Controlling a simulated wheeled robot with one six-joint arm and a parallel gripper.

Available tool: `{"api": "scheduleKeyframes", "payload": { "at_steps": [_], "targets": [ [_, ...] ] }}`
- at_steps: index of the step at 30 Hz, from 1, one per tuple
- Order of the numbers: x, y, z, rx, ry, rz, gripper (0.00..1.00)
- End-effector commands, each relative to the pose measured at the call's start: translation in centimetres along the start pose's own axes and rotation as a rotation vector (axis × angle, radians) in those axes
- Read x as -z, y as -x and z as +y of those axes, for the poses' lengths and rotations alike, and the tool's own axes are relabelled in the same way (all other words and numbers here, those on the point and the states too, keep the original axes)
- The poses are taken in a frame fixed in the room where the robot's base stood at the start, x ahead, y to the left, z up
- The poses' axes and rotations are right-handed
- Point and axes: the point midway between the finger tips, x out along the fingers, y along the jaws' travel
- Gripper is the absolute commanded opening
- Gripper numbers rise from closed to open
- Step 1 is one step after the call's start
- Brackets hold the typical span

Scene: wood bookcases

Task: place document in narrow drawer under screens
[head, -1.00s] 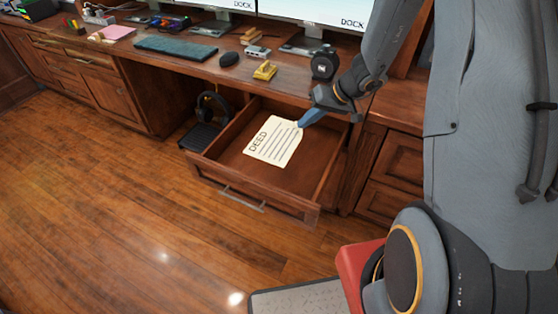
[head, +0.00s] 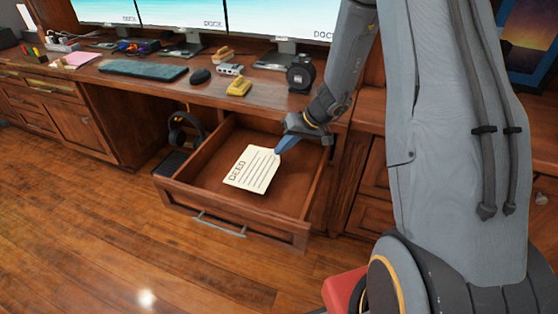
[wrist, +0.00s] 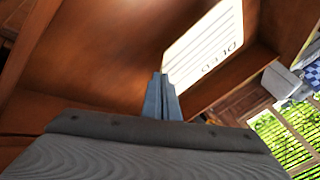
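The document (head: 252,168) is a cream sheet headed DEED. In the head view it is within the outline of the open wooden drawer (head: 232,226) under the desk. My gripper (head: 284,146) reaches down over the drawer, its blue fingers at the document's upper right corner. In the wrist view the fingers (wrist: 160,92) are together and the document (wrist: 205,45) extends from their tips, so they appear shut on its corner. I cannot tell whether the sheet touches the drawer floor. Otherwise the drawer looks empty.
Above the drawer, the desk holds screens (head: 290,18), a keyboard (head: 142,70), a mouse (head: 200,76), a yellow stapler-like item (head: 239,87) and a dark round device (head: 300,76). Headphones (head: 184,130) hang left of the drawer. The wooden floor in front is clear.

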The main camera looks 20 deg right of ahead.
Motion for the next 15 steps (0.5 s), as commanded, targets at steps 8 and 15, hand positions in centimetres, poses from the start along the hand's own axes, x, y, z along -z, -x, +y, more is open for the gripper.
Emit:
{"api": "scheduleKeyframes", "payload": {
  "at_steps": [8, 15],
  "targets": [
    [-1.2, -2.8, 1.5, 0.000, -0.002, -0.001, 0.00],
    [-1.5, -3.7, 2.0, -0.001, 0.000, 0.001, 0.00]
  ]
}}
